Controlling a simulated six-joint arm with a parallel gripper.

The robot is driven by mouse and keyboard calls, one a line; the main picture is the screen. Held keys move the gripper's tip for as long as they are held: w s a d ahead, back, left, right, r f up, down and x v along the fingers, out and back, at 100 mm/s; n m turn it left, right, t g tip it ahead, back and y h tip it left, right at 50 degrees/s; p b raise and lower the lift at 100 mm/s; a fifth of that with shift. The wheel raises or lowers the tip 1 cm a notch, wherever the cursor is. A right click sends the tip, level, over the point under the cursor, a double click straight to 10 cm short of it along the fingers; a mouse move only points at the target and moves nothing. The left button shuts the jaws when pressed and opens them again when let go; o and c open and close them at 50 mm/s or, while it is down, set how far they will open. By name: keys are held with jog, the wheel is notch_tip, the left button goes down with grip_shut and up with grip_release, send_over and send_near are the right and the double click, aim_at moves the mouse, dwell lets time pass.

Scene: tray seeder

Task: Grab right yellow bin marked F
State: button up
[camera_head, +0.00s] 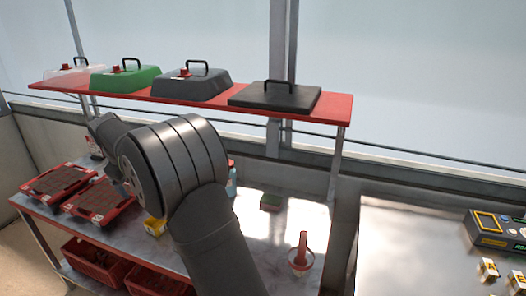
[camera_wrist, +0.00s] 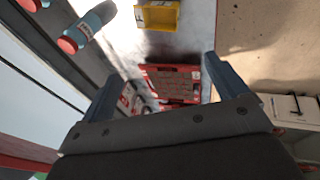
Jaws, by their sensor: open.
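In the head view a small part of a yellow bin (camera_head: 154,227) shows on the bench, mostly hidden behind my arm. I cannot tell whether it is the right one or marked F. My gripper (camera_wrist: 160,70) is open and empty in the wrist view, with the yellow bin apart from and beyond its fingertips.
Red trays (camera_head: 93,201) lie on the bench's left, with red crates (camera_head: 97,262) below. A red shelf (camera_head: 335,109) with several lids runs above. Bottles (camera_wrist: 92,22) appear upper left in the wrist view.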

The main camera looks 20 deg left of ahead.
jog(key=w+a+f+n+h, duration=0.2)
jog(key=w+a+f+n, duration=0.15)
jog(key=f+n, duration=0.4)
jog(key=w+a+f+n+h, duration=0.1)
jog(key=w+a+f+n, duration=0.1)
jog(key=a+f+n, duration=0.35)
jog(key=w+d+f, duration=0.1)
jog(key=w+f, duration=0.1)
jog(key=f, duration=0.3)
jog(key=w+f+n, duration=0.1)
jog(key=w+f, duration=0.1)
jog(key=f, duration=0.3)
jog(key=w+d+f+n, duration=0.1)
jog(key=w+f, duration=0.1)
jog(key=f, duration=0.3)
jog(key=shift+w+d+f, duration=0.3)
jog(key=shift+w+f, duration=0.05)
jog(key=shift+f, duration=0.05)
jog(key=c, duration=1.1)
jog(key=shift+c, duration=0.2)
jog(key=shift+r+t, duration=0.2)
jog(key=shift+t, duration=0.1)
